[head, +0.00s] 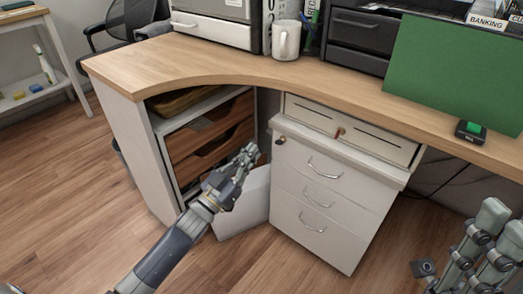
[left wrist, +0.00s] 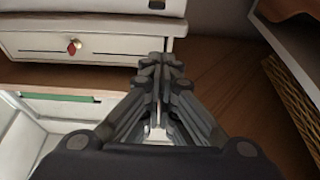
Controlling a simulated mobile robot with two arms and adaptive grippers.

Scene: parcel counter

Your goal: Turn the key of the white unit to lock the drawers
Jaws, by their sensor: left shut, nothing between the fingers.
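The white unit (head: 318,203) stands under the desk with three silver-handled drawers, which look shut. A small dark key (head: 280,140) with a brassy part sits at its upper left corner. A red key (head: 340,132) sits in the pale drawer front just under the desktop. A red key in a brass lock (left wrist: 73,46) also shows in the left wrist view, on a white front. My left gripper (head: 249,153) is shut and empty, left of the unit's corner and apart from the dark key; it also shows in the left wrist view (left wrist: 160,62). My right gripper (head: 492,215) is at lower right, its tips unclear.
The desk edge (head: 215,74) overhangs the unit. Left of the unit is an open cabinet with wooden drawers (head: 208,142), with a white panel (head: 245,205) beside it. A mug (head: 286,40) and a green board (head: 455,75) are on the desk. The floor in front is clear.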

